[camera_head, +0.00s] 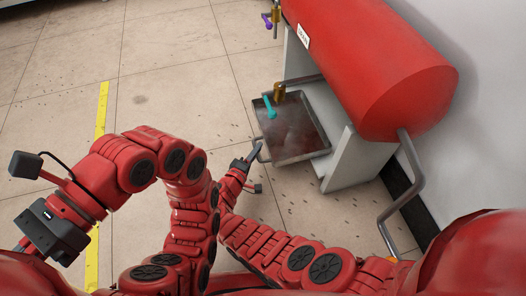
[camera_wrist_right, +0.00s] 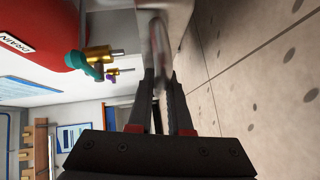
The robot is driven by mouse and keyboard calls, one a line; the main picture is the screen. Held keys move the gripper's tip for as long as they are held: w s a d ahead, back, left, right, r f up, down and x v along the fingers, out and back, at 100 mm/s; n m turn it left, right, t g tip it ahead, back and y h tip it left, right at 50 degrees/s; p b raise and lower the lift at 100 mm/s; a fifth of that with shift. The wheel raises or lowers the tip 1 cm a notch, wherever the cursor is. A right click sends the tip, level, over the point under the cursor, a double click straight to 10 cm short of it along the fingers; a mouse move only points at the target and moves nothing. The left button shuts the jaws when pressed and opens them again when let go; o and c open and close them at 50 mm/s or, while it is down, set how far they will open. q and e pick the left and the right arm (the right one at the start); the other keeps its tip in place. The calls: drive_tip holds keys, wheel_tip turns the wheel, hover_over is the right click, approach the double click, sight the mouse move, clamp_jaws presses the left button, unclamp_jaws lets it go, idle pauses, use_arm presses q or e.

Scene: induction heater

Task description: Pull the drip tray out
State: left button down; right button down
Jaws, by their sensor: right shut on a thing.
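The drip tray (camera_head: 302,128) is a shallow grey metal tray with a stained floor. It lies low beside the red tank, next to the grey support, with a thin handle (camera_head: 260,152) on its near left side. My right gripper (camera_head: 254,150) is shut on that handle. In the right wrist view, the gripper's fingers (camera_wrist_right: 160,100) close around a thin grey edge-on part, which is blurred. My left gripper (camera_head: 48,232) is at the lower left, far from the tray. Its dark body shows, but its fingertips cannot be made out.
The red tank (camera_head: 370,65) on its grey support (camera_head: 355,160) stands above and right of the tray. A brass valve with a turquoise handle (camera_head: 270,107) hangs over the tray. A bent grey pipe (camera_head: 408,190) comes down at right. The tiled floor left of the tray is clear.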

drive_tip(key=c, duration=0.8)
unclamp_jaws()
drive_tip(key=shift+c, duration=0.2)
